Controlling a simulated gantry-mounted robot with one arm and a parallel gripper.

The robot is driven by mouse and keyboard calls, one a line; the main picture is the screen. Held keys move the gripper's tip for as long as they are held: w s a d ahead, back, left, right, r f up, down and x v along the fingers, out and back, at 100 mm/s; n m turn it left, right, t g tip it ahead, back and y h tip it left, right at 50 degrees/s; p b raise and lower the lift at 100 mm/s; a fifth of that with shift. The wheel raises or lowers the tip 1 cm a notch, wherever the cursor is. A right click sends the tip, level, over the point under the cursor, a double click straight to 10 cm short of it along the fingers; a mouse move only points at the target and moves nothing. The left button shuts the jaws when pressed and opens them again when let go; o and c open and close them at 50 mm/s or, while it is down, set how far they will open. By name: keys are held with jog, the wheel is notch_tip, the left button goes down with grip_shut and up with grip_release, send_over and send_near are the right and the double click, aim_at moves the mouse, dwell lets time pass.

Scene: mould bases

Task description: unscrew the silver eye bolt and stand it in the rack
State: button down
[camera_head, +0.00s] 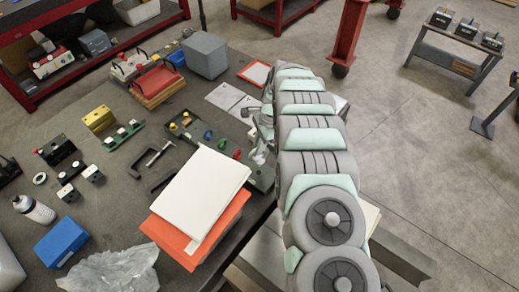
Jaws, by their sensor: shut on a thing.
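My gripper (260,155) is low at the plate's right end, small and partly covered by my arm. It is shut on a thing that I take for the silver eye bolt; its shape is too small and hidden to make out. I cannot tell whether it is still in the plate. A green rack-like holder (112,145) with several pale blocks or pieces stands to the left.
White sheets on an orange folder (207,187) lie just in front of the plate. The floor to the right is clear near my arm.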

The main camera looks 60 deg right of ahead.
aim_at(259, 159)
jog(key=shift+f, duration=0.1)
jog(key=shift+s+b+x, duration=0.2)
jog(key=shift+b+x, duration=0.15)
jog(key=shift+x, duration=0.6)
jog(key=shift+s+b+x, duration=0.15)
jog(key=shift+b+x, duration=0.15)
jog(key=shift+x, duration=0.6)
jog(key=shift+d+f+b, duration=0.2)
jog(key=shift+f+b, duration=0.15)
jog(key=shift+f, duration=0.45)
jog(key=shift+f+b, duration=0.65)
jog(key=shift+b, duration=0.2)
jog(key=shift+f+b, duration=0.7)
jog(key=shift+f, duration=0.45)
jog(key=c, duration=1.3)
grip_release()
